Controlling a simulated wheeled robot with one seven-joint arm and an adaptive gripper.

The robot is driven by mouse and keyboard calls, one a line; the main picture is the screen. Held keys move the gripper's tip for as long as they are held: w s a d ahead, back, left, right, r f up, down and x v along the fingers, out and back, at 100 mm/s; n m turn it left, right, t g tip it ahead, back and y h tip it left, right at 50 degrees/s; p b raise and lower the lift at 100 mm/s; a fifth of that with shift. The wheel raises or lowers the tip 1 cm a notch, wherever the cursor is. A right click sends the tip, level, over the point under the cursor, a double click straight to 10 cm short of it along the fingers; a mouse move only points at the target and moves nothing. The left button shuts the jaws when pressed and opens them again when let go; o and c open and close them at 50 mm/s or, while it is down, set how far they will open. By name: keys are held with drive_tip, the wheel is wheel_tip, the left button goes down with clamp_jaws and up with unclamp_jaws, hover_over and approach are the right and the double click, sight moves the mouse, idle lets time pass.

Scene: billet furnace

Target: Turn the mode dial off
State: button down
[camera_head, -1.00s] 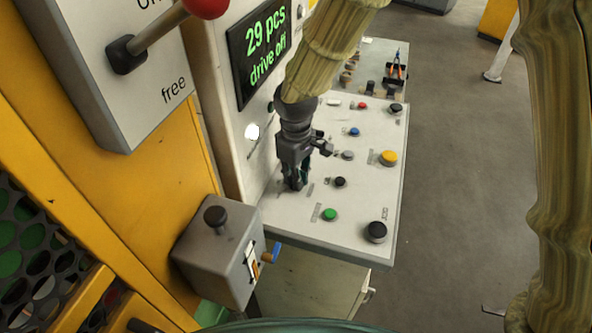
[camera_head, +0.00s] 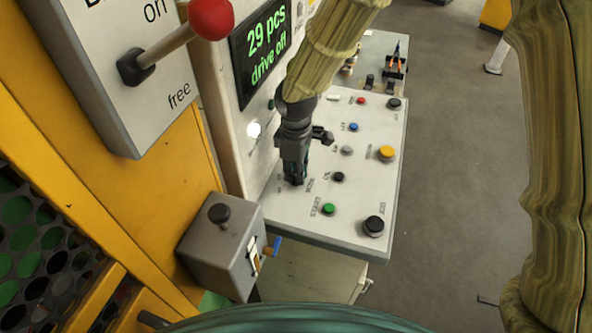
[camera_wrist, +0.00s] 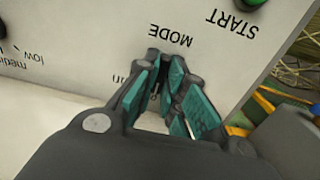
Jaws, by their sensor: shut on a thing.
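My gripper (camera_head: 293,178) points down at the left part of the sloped white control panel (camera_head: 291,229), left of the green START button. In the wrist view my gripper (camera_wrist: 160,108) has its teal-padded fingers close together beside the printed MODE label (camera_wrist: 170,36). The fingers are shut on the mode dial, which they almost wholly hide. I cannot read the dial's position. Part of a printed word shows just left of the fingers in the wrist view.
The panel also bears a green button (camera_head: 328,208), several black knobs, a yellow button (camera_head: 386,153) and a blue button (camera_head: 353,127). A screen (camera_head: 262,50) reads "29 pcs drive off". A red-knobbed lever (camera_head: 210,18) and a grey box (camera_head: 225,248) stand at the left.

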drive_tip(key=c, duration=1.5)
unclamp_jaws()
drive_tip(key=shift+r, duration=0.1)
wheel_tip(320, 180, up, 12)
